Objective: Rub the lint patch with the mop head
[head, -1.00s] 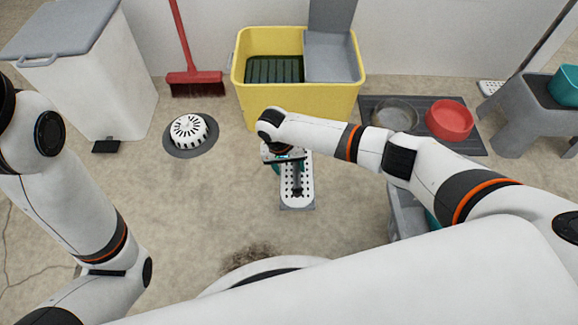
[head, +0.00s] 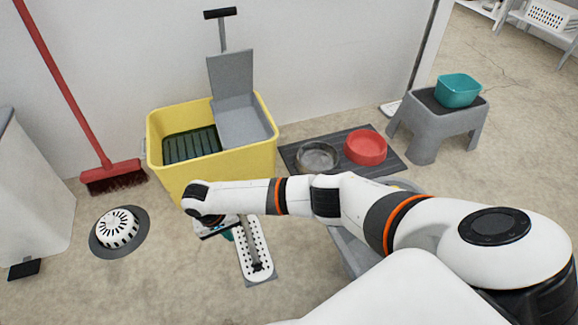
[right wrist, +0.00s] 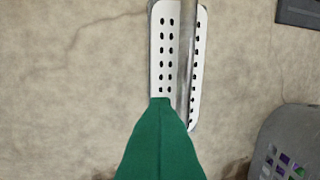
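The mop head (head: 252,250) is a white perforated plate on a grey pad, lying flat on the floor in front of the yellow bucket. It also shows in the right wrist view (right wrist: 163,45), with a metal pole running over it to a green mop grip (right wrist: 158,145) close to the camera. My right gripper (head: 217,230) is at the mop's teal-green grip, just left of the mop head, and appears shut on it. The fingertips are hidden. The lint patch is not visible in the head view; dark smudges at the right wrist view's bottom edge may be it. My left gripper is out of view.
A yellow bucket (head: 240,168) stands behind the mop head. A white floor drain cap (head: 117,228) and red broom (head: 112,175) are left. Two bowls lie on a dark mat (head: 296,153), and a grey stool (head: 437,130) is right. A grey basket (right wrist: 292,145) is partly behind my arm.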

